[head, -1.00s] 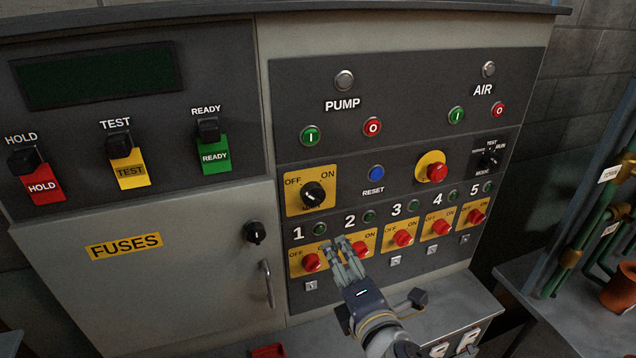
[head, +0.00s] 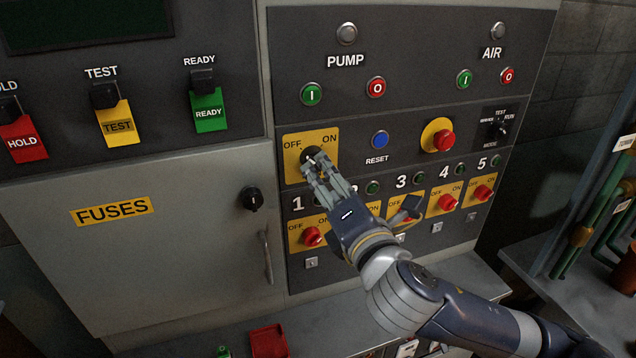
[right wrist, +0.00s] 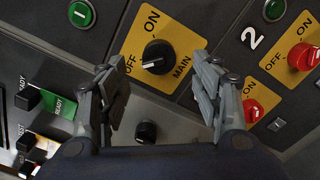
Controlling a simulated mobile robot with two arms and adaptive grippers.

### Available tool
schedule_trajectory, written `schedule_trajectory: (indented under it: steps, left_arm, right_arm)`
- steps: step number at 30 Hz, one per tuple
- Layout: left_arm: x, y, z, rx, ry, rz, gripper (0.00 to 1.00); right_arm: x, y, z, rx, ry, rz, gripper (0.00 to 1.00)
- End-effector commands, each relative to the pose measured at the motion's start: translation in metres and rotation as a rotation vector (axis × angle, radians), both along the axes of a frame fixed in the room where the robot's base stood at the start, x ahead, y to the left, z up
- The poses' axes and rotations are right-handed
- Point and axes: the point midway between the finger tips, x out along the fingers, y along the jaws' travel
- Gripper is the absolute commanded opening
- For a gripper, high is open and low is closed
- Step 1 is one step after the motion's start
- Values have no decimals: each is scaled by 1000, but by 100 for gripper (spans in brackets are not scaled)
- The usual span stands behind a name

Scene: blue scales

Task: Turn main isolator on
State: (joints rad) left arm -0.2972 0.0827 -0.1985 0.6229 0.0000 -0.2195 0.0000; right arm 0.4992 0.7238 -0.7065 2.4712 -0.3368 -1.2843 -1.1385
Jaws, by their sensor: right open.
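The main isolator is a black rotary knob (right wrist: 158,57) on a yellow plate marked OFF, ON and MAIN. Its white pointer line faces the OFF side in the right wrist view. In the head view the yellow plate (head: 293,171) shows, with the knob (head: 311,153) partly hidden behind my fingers. My right gripper (head: 318,168) is at the lower part of this plate. In the right wrist view my right gripper (right wrist: 163,85) is open, with its fingers apart on both sides below the knob and nothing between them. My left gripper is not in view.
Below are red numbered switches, such as switch 1 (head: 312,236). A blue reset button (head: 380,139) and a red emergency stop (head: 443,141) sit to the right. The fuses door (head: 150,260) with its black knob (head: 252,198) is left. Pump buttons (head: 312,94) are above.

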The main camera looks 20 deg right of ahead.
Motion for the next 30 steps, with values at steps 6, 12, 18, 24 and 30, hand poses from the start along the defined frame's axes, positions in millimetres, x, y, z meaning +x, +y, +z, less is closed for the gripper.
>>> schedule_trajectory:
  steps: [6,12,18,24,30]
  left_arm:
    - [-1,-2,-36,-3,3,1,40]
    - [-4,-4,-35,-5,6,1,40]
    - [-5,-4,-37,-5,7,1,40]
    - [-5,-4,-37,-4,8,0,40]
    - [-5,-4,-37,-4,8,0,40]
  right_arm:
    - [4,3,-5,-6,-3,12,59]
    - [41,4,0,-7,1,9,59]
    - [56,4,0,-6,2,11,59]
    - [58,4,1,-6,2,11,59]
    - [58,4,0,-6,2,11,36]
